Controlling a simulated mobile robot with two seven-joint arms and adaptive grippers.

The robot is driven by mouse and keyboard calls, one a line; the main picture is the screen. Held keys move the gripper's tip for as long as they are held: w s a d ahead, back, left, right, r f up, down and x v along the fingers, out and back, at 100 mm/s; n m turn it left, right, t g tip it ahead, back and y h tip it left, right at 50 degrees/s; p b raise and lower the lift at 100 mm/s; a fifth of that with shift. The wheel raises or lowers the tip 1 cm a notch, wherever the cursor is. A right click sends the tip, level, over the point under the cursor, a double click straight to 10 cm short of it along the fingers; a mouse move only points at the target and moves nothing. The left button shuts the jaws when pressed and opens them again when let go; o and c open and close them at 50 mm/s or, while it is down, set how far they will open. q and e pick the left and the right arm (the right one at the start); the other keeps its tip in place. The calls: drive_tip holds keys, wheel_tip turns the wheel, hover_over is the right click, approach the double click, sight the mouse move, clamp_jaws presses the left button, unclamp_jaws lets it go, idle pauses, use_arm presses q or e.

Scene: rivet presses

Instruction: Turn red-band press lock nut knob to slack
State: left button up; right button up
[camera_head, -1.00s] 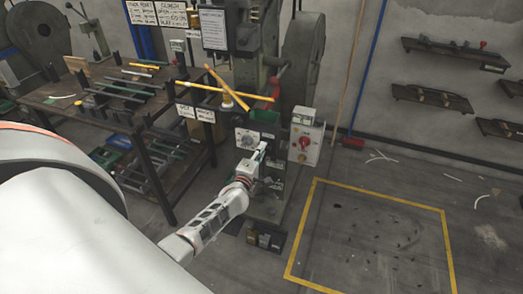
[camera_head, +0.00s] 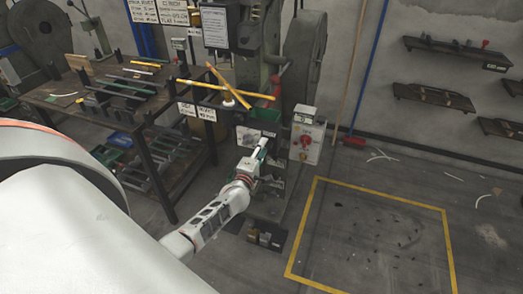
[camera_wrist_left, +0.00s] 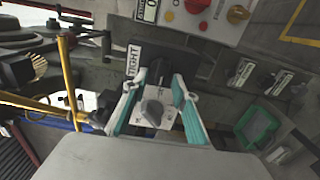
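The grey lock nut knob (camera_wrist_left: 153,110) sits on a pale dial plate (camera_wrist_left: 140,128) in the left wrist view. A label reading TIGHT (camera_wrist_left: 133,62) lies beside it. My left gripper (camera_wrist_left: 155,88) is open, with one teal-lined finger on each side of the knob. I cannot tell whether either finger touches it. In the head view the left gripper (camera_head: 261,149) is in front of the press (camera_head: 262,70), beside the dial plate (camera_head: 246,137). The knob is hard to make out there. My right gripper is not in view.
A grey control box (camera_head: 307,142) with a red knob stands just right of the gripper. Yellow bars (camera_head: 230,88) stick out above it. A workbench (camera_head: 95,95) with bars is at left. The yellow-outlined floor area (camera_head: 375,205) is clear of large objects.

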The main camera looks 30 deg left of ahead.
use_arm(q)
drive_tip(key=v, duration=1.2)
drive_tip(key=shift+f, duration=0.1)
drive_tip(key=s+d+f+m+g+h, duration=0.3)
drive_tip(key=s+d+f+m, duration=0.1)
drive_tip(key=s+d+m, duration=0.6)
drive_tip(key=s+d+f+m+g+h, duration=0.3)
drive_tip(key=s+d+m, duration=0.8)
drive_tip(key=m, duration=0.4)
wheel_tip(320, 180, down, 2)
drive_tip(key=shift+s+d+f+g+h, duration=0.2)
drive_tip(key=shift+s+g+h, duration=0.15)
drive_tip(key=shift+h, duration=0.25)
